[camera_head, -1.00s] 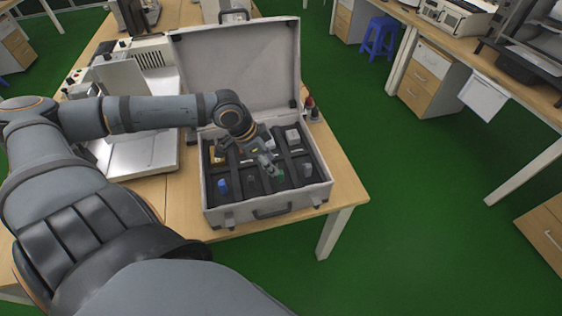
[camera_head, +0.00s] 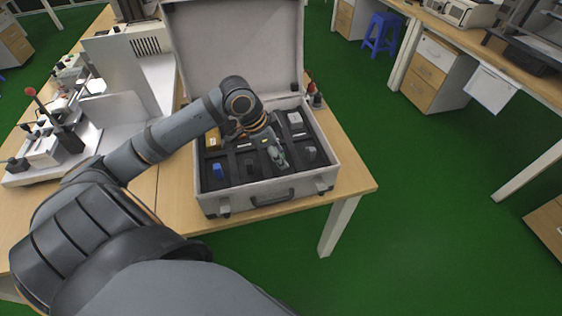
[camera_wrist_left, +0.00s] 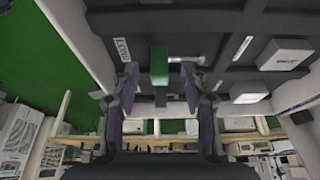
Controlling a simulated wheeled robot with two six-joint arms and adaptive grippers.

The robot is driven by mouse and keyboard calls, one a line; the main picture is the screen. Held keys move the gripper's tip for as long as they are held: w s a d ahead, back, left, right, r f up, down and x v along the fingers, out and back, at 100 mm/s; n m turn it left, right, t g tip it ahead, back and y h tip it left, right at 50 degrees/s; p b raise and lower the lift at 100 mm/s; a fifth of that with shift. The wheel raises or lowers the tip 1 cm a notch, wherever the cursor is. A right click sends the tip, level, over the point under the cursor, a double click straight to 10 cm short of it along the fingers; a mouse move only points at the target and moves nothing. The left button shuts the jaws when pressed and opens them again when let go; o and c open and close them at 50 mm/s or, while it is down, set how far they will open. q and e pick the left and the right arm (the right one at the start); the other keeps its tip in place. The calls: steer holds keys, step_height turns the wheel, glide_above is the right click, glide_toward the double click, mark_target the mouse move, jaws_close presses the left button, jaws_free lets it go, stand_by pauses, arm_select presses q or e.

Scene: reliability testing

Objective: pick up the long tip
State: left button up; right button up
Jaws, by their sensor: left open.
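The open case (camera_head: 268,203) stands on the wooden table, its dark insert split into compartments. In the wrist view a green block with a dark stem (camera_wrist_left: 159,64) lies in the insert beside a label that seems to read "LONG" (camera_wrist_left: 122,48); I take it for the long tip. My left gripper (camera_head: 280,158) reaches down into the front right part of the case. In the wrist view the left gripper (camera_wrist_left: 159,77) is open, with one finger on each side of the green block. I cannot tell whether the fingers touch it. My right gripper is not in view.
Other compartments hold a blue piece (camera_head: 218,170), a dark piece (camera_head: 250,167), a grey piece (camera_head: 310,153) and a white box (camera_head: 294,119). The raised lid (camera_head: 235,50) stands behind. A lab device (camera_head: 50,145) is on the left. Green floor is free at right.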

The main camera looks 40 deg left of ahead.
arm_select(q)
steer(key=shift+f, duration=0.25)
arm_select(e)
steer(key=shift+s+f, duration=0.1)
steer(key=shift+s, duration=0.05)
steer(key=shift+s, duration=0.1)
arm_select(q)
jaws_close()
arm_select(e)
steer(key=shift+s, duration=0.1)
